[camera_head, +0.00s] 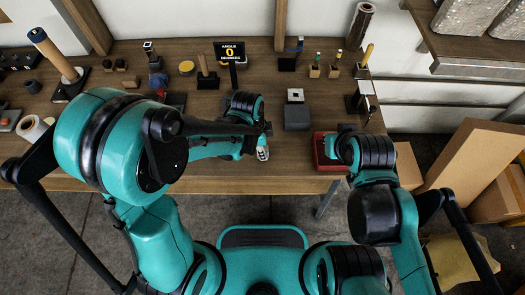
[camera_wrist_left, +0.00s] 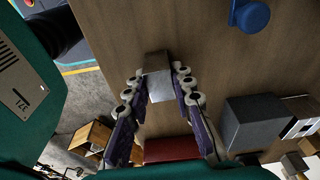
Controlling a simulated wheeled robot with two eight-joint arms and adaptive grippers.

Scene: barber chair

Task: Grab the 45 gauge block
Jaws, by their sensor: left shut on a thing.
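A small grey metallic block (camera_wrist_left: 157,77) is between the fingertips of my left gripper (camera_wrist_left: 158,84) in the left wrist view. The gripper is shut on it, with one finger on each side, close to the wooden tabletop. No marking is readable on the block, so I cannot tell its angle. In the head view my left gripper (camera_head: 262,152) is near the table's front edge, and the block is not clearly seen there. My right gripper (camera_head: 337,149) is over the red bin at the table's right front; its fingers are too hidden to judge.
A dark grey box (camera_head: 297,118) stands right of my left gripper. The red bin (camera_head: 322,152) sits at the front edge. A black sign (camera_head: 229,52) reads "ANGLE 0 DEGREES". Several tools on stands line the back of the wooden table (camera_head: 285,177). Cardboard boxes (camera_head: 470,160) are at right.

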